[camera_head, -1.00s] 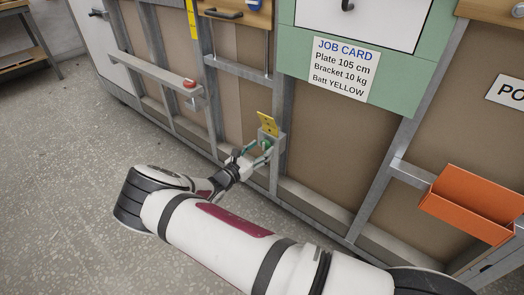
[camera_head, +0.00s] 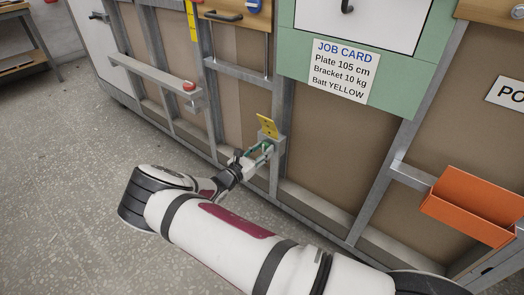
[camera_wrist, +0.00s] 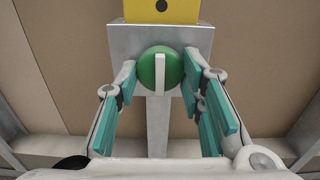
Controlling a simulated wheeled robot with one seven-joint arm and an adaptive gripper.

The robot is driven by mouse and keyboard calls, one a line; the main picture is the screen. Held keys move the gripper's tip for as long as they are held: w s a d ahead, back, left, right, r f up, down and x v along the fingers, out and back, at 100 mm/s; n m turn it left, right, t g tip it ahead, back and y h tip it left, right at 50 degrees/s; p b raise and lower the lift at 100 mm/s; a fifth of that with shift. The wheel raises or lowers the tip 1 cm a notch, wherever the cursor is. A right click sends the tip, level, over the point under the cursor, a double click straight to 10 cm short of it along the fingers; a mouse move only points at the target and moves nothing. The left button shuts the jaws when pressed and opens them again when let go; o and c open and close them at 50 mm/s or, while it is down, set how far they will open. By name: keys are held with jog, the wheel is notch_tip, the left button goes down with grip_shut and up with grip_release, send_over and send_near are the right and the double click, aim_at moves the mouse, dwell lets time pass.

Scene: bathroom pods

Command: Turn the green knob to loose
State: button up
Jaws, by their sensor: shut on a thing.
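The green knob (camera_wrist: 160,68) is a round disc with a white bar, which stands upright in the wrist view. It sits on the front of a grey metal box (camera_wrist: 124,42), below a yellow plate (camera_wrist: 175,10). In the head view, the box (camera_head: 277,144) and yellow plate (camera_head: 267,126) are on a metal upright; the knob is mostly hidden by the fingers. My gripper (camera_wrist: 168,80) has its teal-padded fingers on either side of the knob and is shut on it. It also shows in the head view (camera_head: 262,152).
A job card (camera_head: 340,69) hangs on the green panel above right. An orange bin (camera_head: 470,203) juts out at the right. A ledge with a red button (camera_head: 189,86) is at the left. Open floor (camera_head: 70,190) lies left of my arm.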

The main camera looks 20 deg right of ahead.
jog(key=n, duration=0.4)
jog(key=shift+p, duration=0.4)
jog(key=n, duration=0.4)
jog(key=shift+n, duration=0.3)
jog(key=n, duration=0.4)
jog(key=shift+n, duration=2.6)
jog(key=shift+o, duration=0.2)
jog(key=o, duration=1.1)
jog(key=shift+o, duration=0.2)
jog(key=shift+s, duration=0.1)
